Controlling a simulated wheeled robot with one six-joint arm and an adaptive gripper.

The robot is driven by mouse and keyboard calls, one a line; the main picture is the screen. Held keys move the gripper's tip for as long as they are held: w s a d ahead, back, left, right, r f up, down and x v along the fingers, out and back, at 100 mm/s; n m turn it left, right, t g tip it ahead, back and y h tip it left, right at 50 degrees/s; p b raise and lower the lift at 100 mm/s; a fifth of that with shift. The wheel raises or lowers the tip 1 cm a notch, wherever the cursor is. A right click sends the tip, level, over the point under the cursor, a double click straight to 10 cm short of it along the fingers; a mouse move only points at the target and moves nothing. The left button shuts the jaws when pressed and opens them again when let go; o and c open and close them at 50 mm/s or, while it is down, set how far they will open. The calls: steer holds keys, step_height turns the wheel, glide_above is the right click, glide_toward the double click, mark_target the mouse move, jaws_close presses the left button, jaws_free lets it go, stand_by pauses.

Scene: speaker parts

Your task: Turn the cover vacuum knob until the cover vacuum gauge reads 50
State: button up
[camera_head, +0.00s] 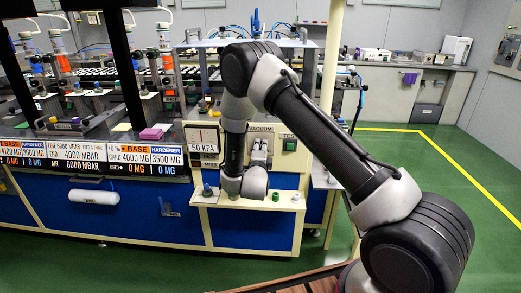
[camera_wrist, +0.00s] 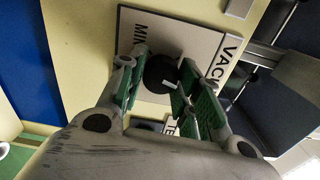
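The cover vacuum knob is a round black knob (camera_wrist: 160,73) on a white plate (camera_wrist: 150,25) marked "VACUUM" and "MIN", seen in the wrist view. My gripper (camera_wrist: 164,65) has its green-padded fingers on either side of the knob, apart from each other. The pads overlap the knob's edges in the picture, and I cannot tell whether they touch it. In the head view my gripper (camera_head: 258,150) is in front of the cream panel, by the "VACUUM" label. A white gauge (camera_head: 203,138) left of my arm has a thin upright needle and the text "50 KPA".
A narrow shelf (camera_head: 285,204) with small knobs juts out below the panel. A green button (camera_head: 290,144) is right of my gripper. Displays (camera_head: 145,160) and a long bench with bottles stand to the left. Green floor (camera_head: 440,190) is open to the right.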

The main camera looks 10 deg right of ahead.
steer(key=o, duration=0.4)
steer(key=v, duration=1.2)
